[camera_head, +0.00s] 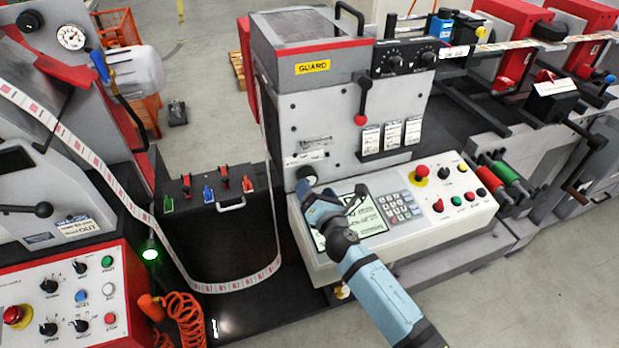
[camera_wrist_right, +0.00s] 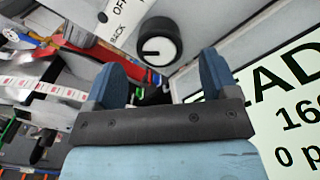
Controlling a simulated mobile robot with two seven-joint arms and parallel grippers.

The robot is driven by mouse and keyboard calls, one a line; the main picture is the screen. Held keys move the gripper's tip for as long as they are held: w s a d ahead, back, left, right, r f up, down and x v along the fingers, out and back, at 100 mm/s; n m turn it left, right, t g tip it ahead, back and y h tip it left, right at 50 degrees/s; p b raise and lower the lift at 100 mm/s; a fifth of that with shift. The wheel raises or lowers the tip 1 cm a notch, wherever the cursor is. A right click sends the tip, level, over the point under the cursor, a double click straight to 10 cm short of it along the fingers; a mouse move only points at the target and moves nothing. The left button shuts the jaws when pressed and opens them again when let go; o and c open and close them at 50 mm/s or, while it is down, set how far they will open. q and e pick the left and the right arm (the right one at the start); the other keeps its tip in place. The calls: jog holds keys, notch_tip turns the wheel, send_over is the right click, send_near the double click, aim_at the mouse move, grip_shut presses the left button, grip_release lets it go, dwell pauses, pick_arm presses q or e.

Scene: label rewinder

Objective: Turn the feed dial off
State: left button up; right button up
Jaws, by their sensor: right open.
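The feed dial (camera_head: 307,175) is a round black knob low on the front of the grey guard housing, above the left end of the control panel. In the right wrist view the dial (camera_wrist_right: 159,43) has a white face with a dark pointer mark toward the left. A label (camera_wrist_right: 116,14) beside it reads "OFF" and "BACK". My right gripper (camera_head: 318,196) is just below the dial in the head view. In the wrist view its two blue fingers (camera_wrist_right: 160,78) are spread apart, with the dial beyond the gap between them. Nothing is between the fingers. My left gripper is not in view.
A white control panel (camera_head: 462,213) with a display, keypad and red stop button lies under my right arm. A label strip (camera_head: 272,215) runs down left of the dial, near a dark box (camera_head: 215,235). A red control box (camera_head: 70,275) stands at lower left.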

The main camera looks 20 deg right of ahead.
aim_at(309, 181)
jog(key=shift+w+a, duration=0.15)
jog(key=shift+w, duration=2.15)
jog(key=c, duration=0.9)
